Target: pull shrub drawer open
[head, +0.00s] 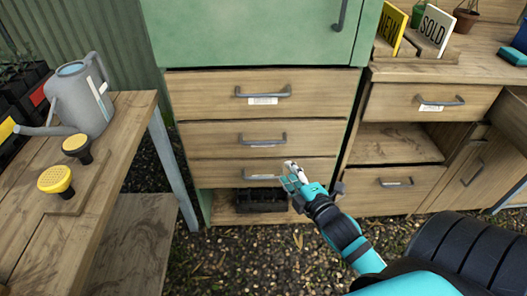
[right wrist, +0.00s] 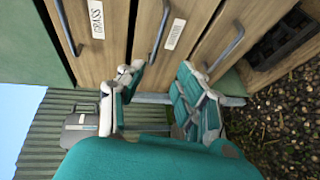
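The green cabinet (head: 255,35) has three closed wooden drawers: top (head: 200,92), middle (head: 215,133) and bottom (head: 222,174). Each has a grey bar handle and a white label. I cannot tell which drawer is marked shrub. My right gripper (head: 291,172) is open in front of the bottom drawer, by the right end of its handle (right wrist: 226,45). Its fingers (right wrist: 158,92) hold nothing. My left gripper is out of view.
A black crate (head: 262,200) sits on the open shelf below the drawers. A wooden bench (head: 125,125) with a grey watering can (head: 80,98) stands left. A wooden desk (head: 440,70) with drawers stands right. Gravel (head: 245,255) lies clear in front.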

